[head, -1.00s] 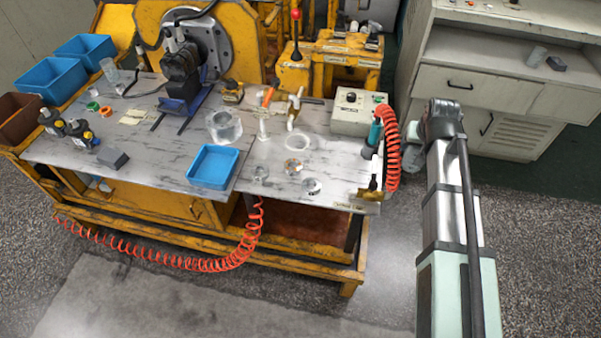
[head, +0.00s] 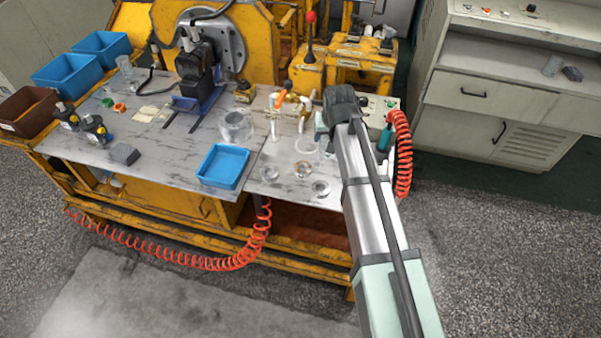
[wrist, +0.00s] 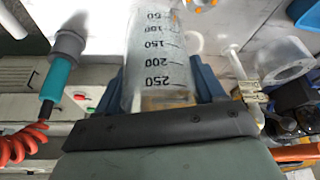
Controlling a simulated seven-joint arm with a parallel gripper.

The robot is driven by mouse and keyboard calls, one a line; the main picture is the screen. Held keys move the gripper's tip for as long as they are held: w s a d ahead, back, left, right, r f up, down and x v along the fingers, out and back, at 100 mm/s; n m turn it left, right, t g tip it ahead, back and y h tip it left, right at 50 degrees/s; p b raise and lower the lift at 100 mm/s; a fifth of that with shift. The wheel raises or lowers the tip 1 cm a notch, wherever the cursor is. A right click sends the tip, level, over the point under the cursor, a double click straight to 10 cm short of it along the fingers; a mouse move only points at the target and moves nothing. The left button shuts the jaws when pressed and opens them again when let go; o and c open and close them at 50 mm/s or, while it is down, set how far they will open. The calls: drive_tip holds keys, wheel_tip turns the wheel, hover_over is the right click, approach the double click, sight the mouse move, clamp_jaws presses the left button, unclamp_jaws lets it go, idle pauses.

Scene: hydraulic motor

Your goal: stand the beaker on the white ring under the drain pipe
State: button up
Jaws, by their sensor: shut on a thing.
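The beaker (wrist: 150,45) is clear, with dark volume marks, and sits between the two blue fingers of my gripper (wrist: 170,82) in the wrist view. My gripper is shut on it. In the head view my arm hides most of the gripper and beaker, over the right part of the bench. The white ring (head: 303,146) lies on the bench top, partly covered by my arm. A pale curved edge beyond the beaker in the wrist view may be this ring. The pale drain pipe (head: 303,110) stands just behind the ring, left of my gripper.
A thick clear cylinder (head: 235,127) and a blue tray (head: 223,166) stand left of the ring. Small clear dishes (head: 320,188) lie in front. A teal tool (wrist: 55,80) with a red coiled hose (head: 402,150) is at the right bench edge. An orange-handled pipe (head: 274,118) stands nearby.

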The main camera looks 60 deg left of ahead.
drive_tip(key=shift+s+a+f, duration=0.1)
drive_tip(key=shift+s+f, duration=0.05)
drive_tip(key=shift+f, duration=4.85)
drive_tip(key=shift+f, duration=0.1)
drive_tip(key=o, duration=1)
drive_tip(key=shift+o, duration=0.2)
drive_tip(key=v, duration=1.2)
